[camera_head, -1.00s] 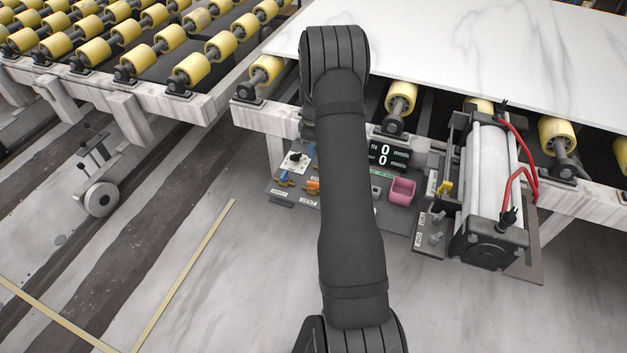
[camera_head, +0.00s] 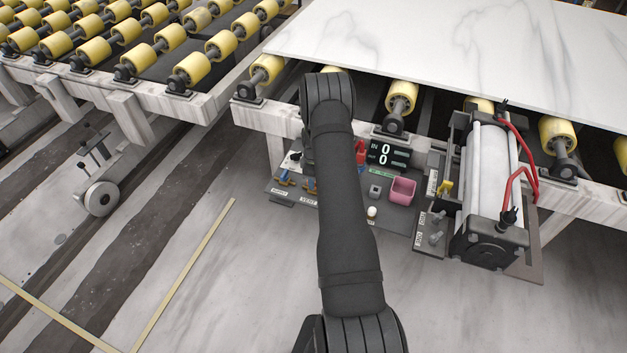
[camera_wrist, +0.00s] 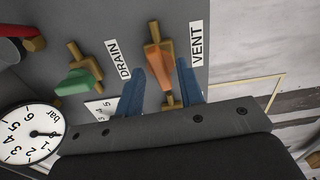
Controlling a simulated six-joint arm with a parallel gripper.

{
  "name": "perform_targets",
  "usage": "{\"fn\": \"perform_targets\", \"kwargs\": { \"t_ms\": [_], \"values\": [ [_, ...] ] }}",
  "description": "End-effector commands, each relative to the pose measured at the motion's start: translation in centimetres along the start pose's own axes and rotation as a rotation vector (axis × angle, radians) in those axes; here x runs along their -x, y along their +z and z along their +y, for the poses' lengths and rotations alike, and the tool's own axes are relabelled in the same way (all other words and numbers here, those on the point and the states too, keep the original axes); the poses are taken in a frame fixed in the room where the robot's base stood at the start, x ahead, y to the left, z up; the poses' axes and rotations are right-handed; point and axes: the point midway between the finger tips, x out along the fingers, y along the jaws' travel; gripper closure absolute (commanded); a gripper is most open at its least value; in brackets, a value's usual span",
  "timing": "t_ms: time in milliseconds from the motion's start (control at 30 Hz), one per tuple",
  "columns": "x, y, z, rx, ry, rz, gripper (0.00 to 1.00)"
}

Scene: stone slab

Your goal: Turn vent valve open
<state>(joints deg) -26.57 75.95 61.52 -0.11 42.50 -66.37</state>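The vent valve has an orange handle (camera_wrist: 158,68) on a brass body (camera_wrist: 169,103), beside the VENT label (camera_wrist: 196,43) in the wrist view. The handle lies roughly in line with the brass body. My gripper (camera_wrist: 160,75) is open, with one blue finger on each side of the handle. I cannot tell whether either finger touches it.
A green-handled valve (camera_wrist: 80,82) by the DRAIN label and a pressure gauge (camera_wrist: 30,134) sit to the left in the wrist view.

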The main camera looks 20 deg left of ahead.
Motion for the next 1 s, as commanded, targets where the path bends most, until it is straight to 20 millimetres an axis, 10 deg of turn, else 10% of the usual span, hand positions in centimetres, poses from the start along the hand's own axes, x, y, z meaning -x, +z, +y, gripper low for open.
{"fn": "perform_targets", "kwargs": {
  "t_ms": [367, 533, 1000],
  "values": [
    [-0.50, 0.00, 0.01, 0.000, 0.000, 0.000, 0.65],
    [-0.49, 0.00, 0.01, 0.000, 0.000, 0.000, 0.99],
    [-0.49, -0.04, 0.01, -0.069, 0.000, 0.002, 1.00]
  ]
}}
